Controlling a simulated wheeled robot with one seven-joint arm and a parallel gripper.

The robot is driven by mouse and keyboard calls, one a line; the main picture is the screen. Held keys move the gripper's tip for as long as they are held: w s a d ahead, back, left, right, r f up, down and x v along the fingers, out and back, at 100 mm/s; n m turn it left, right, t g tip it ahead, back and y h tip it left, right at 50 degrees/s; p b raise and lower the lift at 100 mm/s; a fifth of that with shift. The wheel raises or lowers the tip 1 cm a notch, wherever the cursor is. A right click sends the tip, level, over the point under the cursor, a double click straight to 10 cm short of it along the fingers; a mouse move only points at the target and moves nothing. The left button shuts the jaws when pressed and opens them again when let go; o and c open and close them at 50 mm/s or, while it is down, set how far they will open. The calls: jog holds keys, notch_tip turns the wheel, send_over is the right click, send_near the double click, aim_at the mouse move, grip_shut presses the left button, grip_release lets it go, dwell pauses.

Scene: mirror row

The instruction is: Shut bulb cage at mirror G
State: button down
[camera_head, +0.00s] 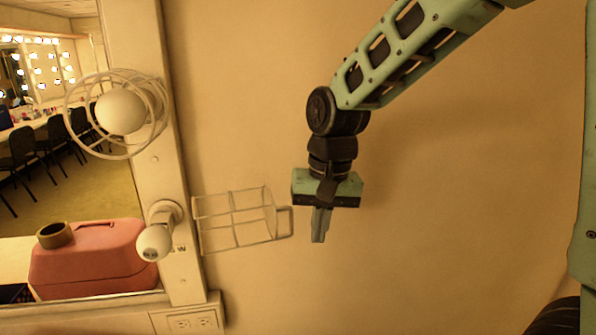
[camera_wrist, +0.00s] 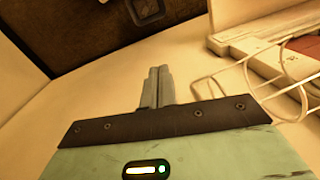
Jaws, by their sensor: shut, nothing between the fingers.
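The lower bulb (camera_head: 154,242) sits bare on the mirror frame. Its wire bulb cage (camera_head: 236,220) stands swung open to the right, in front of the wall, with a small loop handle (camera_head: 286,222) at its right end. Part of the cage also shows at the right of the wrist view (camera_wrist: 243,66). My gripper (camera_head: 318,238) is shut and empty, pointing down just right of the handle, apart from it in the picture. Its closed fingers show in the wrist view (camera_wrist: 156,88). A label beside the lower bulb is partly hidden; only a W reads clearly.
An upper bulb (camera_head: 120,110) sits inside a round wire cage (camera_head: 72,115). A red case (camera_head: 90,265) with a dark roll (camera_head: 54,235) on it shows at lower left. An outlet (camera_head: 193,322) is below the frame. The wall (camera_head: 430,240) right of my gripper is clear.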

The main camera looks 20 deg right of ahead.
jog(key=w+d+r+m+g+y+p, duration=0.1)
jog(key=w+d+r+m+g+p, duration=0.1)
jog(key=w+r+m, duration=0.8)
notch_tip(320, 180, down, 9)
jog(key=s+a+n+p, duration=0.1)
jog(key=s+a+p, duration=0.1)
jog(key=shift+s+a+n, duration=0.15)
jog(key=shift+a+n, duration=0.05)
jog(key=shift+n, duration=0.2)
jog(key=shift+s, duration=0.15)
